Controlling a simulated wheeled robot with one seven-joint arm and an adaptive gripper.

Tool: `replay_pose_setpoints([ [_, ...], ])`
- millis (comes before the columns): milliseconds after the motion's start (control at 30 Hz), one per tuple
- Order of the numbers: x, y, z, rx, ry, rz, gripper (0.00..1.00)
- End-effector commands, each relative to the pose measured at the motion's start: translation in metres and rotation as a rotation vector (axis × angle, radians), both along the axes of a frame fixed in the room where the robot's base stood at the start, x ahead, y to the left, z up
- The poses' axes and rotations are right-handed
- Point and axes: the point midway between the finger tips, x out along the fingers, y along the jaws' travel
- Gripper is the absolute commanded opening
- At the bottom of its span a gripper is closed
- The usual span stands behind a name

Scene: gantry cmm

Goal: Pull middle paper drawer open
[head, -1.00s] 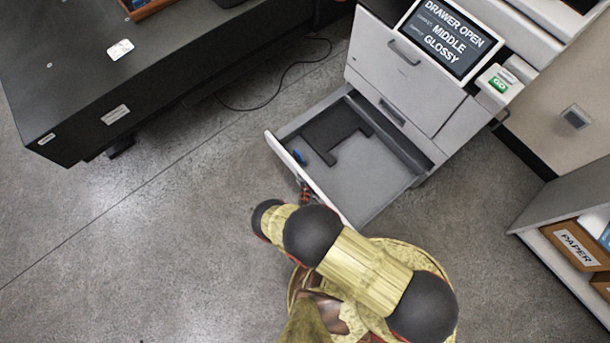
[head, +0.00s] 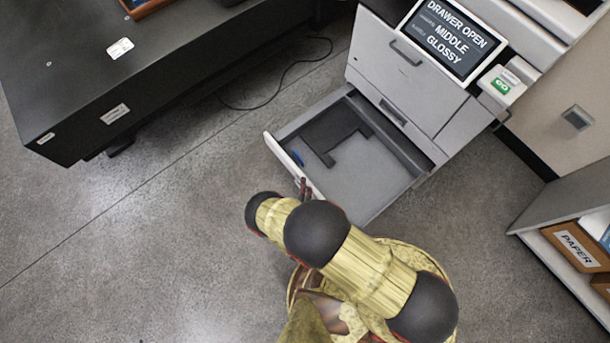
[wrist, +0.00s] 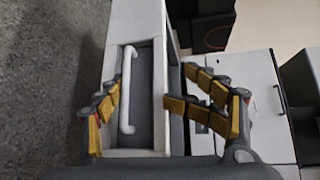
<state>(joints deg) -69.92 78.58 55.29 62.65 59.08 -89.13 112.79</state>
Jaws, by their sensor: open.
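The middle paper drawer (head: 362,185) of the grey-white printer is pulled well out in the head view. Its tray is grey and empty of paper, with a dark guide and a small blue tab inside. In the wrist view the drawer front (wrist: 140,90) carries a white bar handle (wrist: 128,90). My gripper (wrist: 138,105) is open, with its yellow-padded fingers on either side of the handle and apart from it. In the head view my gripper (head: 304,187) is mostly hidden behind my arm, just outside the drawer's front edge. The printer screen (head: 450,38) reads "DRAWER OPEN", "MIDDLE", "GLOSSY".
A black table (head: 130,65) stands at the upper left. A cable (head: 270,92) lies on the floor between it and the printer. A shelf with a box labelled PAPER (head: 577,247) is at the right. The floor left of the drawer is clear.

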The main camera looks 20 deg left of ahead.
Motion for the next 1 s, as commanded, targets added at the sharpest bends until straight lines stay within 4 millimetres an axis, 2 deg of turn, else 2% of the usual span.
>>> replay_pose_setpoints([
  [33, 0.001, 0.000, 0.017, 0.001, -0.020, -0.002, 0.55],
  [133, 0.000, -0.001, 0.031, 0.000, -0.020, -0.002, 0.70],
  [267, 0.000, -0.001, 0.046, -0.001, -0.020, -0.001, 0.80],
  [500, 0.000, -0.002, 0.062, -0.004, -0.020, -0.002, 0.80],
  [633, 0.000, -0.003, 0.064, -0.005, -0.020, -0.001, 0.80],
  [667, 0.000, -0.003, 0.064, -0.006, -0.019, -0.001, 0.76],
  [733, 0.000, -0.002, 0.063, -0.006, -0.017, -0.001, 0.58],
  [767, 0.000, -0.002, 0.062, -0.005, -0.017, -0.001, 0.48],
  [833, 0.000, -0.002, 0.061, -0.005, -0.016, 0.000, 0.21],
  [867, 0.000, -0.002, 0.060, -0.004, -0.015, 0.000, 0.14],
  [1000, 0.000, -0.002, 0.059, -0.003, -0.014, 0.001, 0.14],
])
